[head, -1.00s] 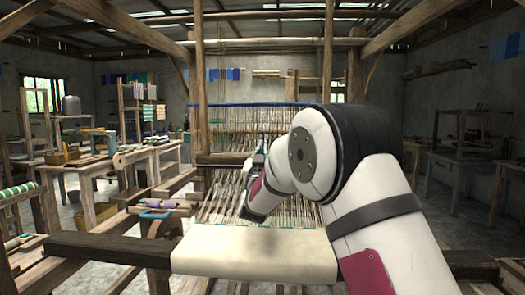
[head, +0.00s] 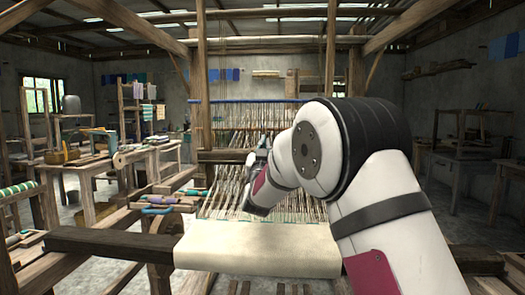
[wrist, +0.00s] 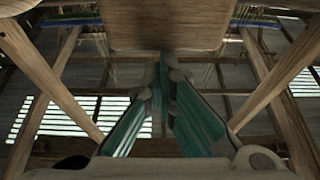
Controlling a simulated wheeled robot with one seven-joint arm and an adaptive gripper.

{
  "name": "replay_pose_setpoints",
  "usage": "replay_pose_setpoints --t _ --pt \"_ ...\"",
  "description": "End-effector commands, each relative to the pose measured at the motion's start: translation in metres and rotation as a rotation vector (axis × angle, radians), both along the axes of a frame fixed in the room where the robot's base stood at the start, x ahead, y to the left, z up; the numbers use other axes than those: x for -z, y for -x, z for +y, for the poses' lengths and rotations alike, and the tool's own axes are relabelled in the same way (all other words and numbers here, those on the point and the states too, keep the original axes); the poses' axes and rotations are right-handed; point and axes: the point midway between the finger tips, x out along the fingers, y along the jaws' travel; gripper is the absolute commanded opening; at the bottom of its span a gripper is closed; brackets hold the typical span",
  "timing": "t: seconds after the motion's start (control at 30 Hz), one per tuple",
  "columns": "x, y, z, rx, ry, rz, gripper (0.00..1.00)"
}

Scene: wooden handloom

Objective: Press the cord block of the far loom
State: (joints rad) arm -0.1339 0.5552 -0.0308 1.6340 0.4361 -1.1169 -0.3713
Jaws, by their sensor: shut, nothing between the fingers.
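The loom in front of me has cream cloth (head: 258,250) at its near beam and many pale warp threads (head: 232,130) behind it. My gripper (head: 262,150) reaches over the cloth toward the threads and the crossbar, partly hidden by my arm. In the wrist view my gripper (wrist: 162,68) is shut and empty, its green fingers together at the tips. A broad wooden block or board (wrist: 163,28) is just ahead of the tips. I cannot tell whether they touch it, or whether it is the cord block. No cord block is clearly visible in the head view.
Slanting wooden beams (wrist: 45,65) flank the gripper in the wrist view. Loom posts (head: 201,70) rise in front of me. A side bench with shuttles (head: 158,205) is at left, and tables (head: 90,165) stand farther left. Some floor shows at right.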

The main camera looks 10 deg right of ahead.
Motion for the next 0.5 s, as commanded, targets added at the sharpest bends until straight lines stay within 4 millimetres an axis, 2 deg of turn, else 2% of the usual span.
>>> replay_pose_setpoints --t 0.1,0.5 --pt "-0.024 0.001 -0.011 0.003 0.0 -0.007 0.0" --pt "0.007 0.063 0.011 0.0 0.001 -0.007 0.0"
